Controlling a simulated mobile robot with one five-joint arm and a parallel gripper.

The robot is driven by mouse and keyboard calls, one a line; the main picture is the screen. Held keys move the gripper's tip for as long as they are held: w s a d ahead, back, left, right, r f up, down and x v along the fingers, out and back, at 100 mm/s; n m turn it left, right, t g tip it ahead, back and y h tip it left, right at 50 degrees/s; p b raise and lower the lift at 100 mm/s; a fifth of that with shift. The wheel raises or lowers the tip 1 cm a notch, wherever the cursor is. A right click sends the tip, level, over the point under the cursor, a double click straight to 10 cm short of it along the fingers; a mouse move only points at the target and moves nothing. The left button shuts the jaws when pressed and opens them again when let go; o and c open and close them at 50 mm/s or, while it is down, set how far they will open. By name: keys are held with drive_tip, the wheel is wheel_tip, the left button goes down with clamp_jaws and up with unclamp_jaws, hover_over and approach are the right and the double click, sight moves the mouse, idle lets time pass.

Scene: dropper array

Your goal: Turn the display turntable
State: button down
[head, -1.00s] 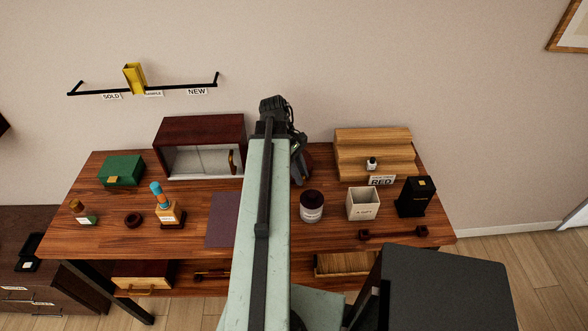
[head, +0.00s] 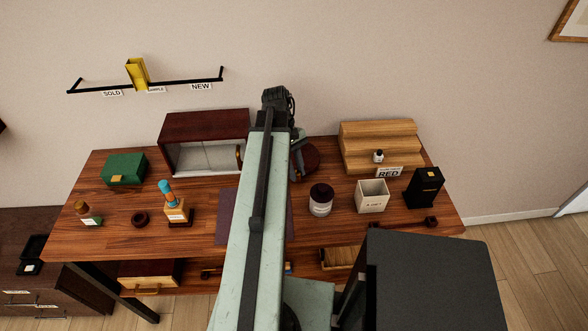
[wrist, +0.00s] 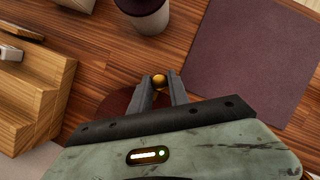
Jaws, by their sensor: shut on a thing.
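The display turntable is a dark red round disc (head: 311,157) at the back middle of the table, partly hidden behind my arm. In the wrist view the disc (wrist: 113,104) shows beside and below my fingers. My gripper (wrist: 160,88) is shut on a small gold knob (wrist: 158,79), seen between its fingertips. The knob appears to be at the disc's edge; its join to the disc is hidden by the fingers. In the head view my gripper (head: 297,172) is over the left side of the disc, mostly seen from behind.
A dark red cabinet (head: 206,127) stands left of my arm, and a stepped wooden stand (head: 385,135) to the right. A dark-lidded jar (head: 320,207) and a white box (head: 372,202) stand in front. A purple mat (head: 227,225) lies left of my arm.

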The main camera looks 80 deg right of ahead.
drive_tip(key=shift+s, duration=0.1)
drive_tip(key=c, duration=1.5)
unclamp_jaws()
drive_tip(key=shift+r, duration=0.1)
drive_tip(key=p+v, duration=0.7)
drive_tip(key=shift+w+d+r, duration=0.1)
drive_tip(key=shift+w+r, duration=0.15)
